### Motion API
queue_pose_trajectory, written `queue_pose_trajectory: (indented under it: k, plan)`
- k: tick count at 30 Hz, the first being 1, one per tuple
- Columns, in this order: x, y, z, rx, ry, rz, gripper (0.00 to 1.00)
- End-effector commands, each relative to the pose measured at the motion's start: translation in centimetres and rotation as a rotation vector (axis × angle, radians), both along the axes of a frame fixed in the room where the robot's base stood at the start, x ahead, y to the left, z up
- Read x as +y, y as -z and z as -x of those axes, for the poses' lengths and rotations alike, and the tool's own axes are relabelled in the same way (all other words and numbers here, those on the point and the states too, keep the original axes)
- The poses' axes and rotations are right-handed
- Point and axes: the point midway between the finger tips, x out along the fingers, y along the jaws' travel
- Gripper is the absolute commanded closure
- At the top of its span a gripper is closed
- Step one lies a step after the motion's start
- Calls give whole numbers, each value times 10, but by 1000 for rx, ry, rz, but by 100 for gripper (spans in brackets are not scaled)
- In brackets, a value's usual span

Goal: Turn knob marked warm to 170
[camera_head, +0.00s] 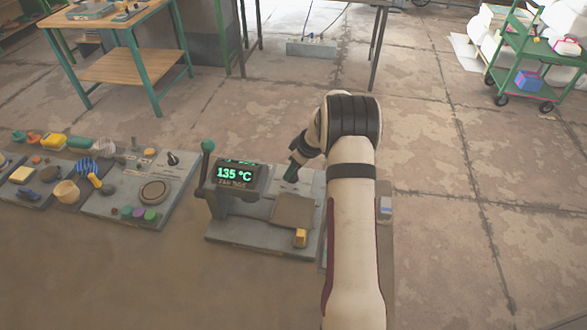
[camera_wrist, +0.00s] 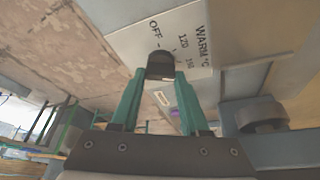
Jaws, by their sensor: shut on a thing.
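The warm knob (camera_wrist: 160,62) is a dark knob on a pale label plate (camera_wrist: 187,35) in the wrist view. The plate reads "WARM °C", "OFF" and "120", with other marks partly hidden. My gripper (camera_wrist: 158,76) has its two green fingers shut on the knob, one on each side. In the head view my gripper (camera_head: 291,173) is at the back of the press (camera_head: 255,222), and the knob is hidden there. The press's dark display (camera_head: 235,175) reads 135 °C in green digits, with smaller lines too small to read.
A lever with a green ball (camera_head: 208,146) stands left of the display. A grey panel (camera_head: 125,203) with a round dial and coloured buttons lies to the left. A round grey part (camera_wrist: 262,117) is right of my fingers.

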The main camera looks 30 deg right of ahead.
Motion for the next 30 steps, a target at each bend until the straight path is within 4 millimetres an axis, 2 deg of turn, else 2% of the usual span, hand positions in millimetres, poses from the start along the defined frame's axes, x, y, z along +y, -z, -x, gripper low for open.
queue_pose_trajectory:
  k: [11,30]
  plan:
    - [0,-1,0,-2,118,2,100]
    - [3,-1,-1,-3,647,3,100]
